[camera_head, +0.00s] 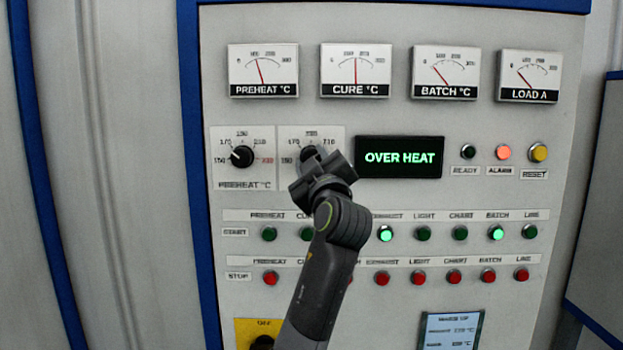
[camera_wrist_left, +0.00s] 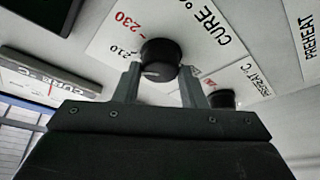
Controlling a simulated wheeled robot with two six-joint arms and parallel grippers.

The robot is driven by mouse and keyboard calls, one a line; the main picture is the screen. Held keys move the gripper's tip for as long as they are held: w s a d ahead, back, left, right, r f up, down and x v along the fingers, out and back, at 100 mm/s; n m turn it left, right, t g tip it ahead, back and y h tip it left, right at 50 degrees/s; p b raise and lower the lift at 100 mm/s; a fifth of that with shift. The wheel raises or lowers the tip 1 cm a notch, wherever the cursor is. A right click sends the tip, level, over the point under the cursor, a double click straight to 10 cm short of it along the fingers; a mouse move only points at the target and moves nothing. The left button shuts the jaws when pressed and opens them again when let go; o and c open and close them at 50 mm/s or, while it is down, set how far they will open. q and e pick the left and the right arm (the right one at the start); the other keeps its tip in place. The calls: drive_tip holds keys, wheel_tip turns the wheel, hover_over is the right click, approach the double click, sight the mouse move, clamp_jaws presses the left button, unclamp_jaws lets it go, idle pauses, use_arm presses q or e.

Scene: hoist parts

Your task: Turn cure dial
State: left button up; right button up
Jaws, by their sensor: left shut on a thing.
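The black cure dial (camera_head: 309,151) sits on its white scale plate, mostly hidden behind my left gripper (camera_head: 318,166) in the head view. In the left wrist view the round cure dial (camera_wrist_left: 160,55) shows between the two fingers of my left gripper (camera_wrist_left: 159,72), which is shut on it. A pale index mark shows on the dial's near side. The scale figures 210 and a red 230 are visible beside it. Where the mark points on the scale I cannot tell. My right gripper is not in view.
The preheat dial (camera_head: 242,156) is close on the left. A display (camera_head: 399,157) reading OVER HEAT is close on the right, and the alarm lamp (camera_head: 504,152) glows orange-red. The cure meter (camera_head: 355,70) is above. Rows of green and red buttons lie below.

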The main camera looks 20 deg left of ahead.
use_arm(q)
drive_tip(key=shift+d+r+n+g, duration=0.1)
drive_tip(key=shift+n+g, duration=0.65)
drive_tip(key=shift+n, duration=1.2)
drive_tip(key=shift+r+n+g, duration=0.15)
drive_tip(key=shift+n+g, duration=0.55)
drive_tip(key=shift+n, duration=1.2)
drive_tip(key=shift+d+r+n+g, duration=0.1)
drive_tip(key=shift+n+g, duration=0.65)
drive_tip(key=shift+n, duration=1.2)
drive_tip(key=shift+r, duration=0.1)
drive_tip(key=o, duration=0.7)
drive_tip(key=shift+c, duration=0.2)
drive_tip(key=o, duration=0.3)
drive_tip(key=shift+w+f, duration=0.2)
drive_tip(key=shift+w, duration=0.15)
drive_tip(key=shift+o, duration=0.2)
drive_tip(key=shift+s, duration=0.2)
